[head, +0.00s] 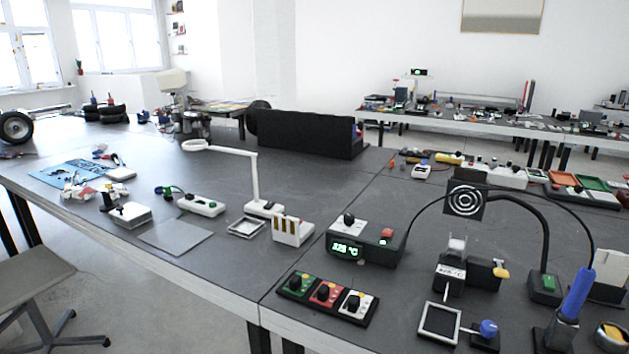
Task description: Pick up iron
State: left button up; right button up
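What looks like the iron, a soldering iron with a blue handle (578,293), stands tilted in a dark holder (556,336) at the lower right, near the picture's edge. Its tip is hidden in the holder. A dark station (372,254) with a green lit temperature display stands left of it. A thin black cable (425,201) arcs from the station toward the right; where it ends is hard to tell. Neither of my grippers is in view.
A dark fan-like panel with white rings (466,201) and a black bent arm (538,222) stand left of the iron. A small frame (439,323), a blue knob (488,328) and a button panel (328,297) lie nearer the front edge. A grey stool (40,275) stands at the left.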

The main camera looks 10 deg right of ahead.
aim_at(583, 284)
jog(key=z, duration=1.65)
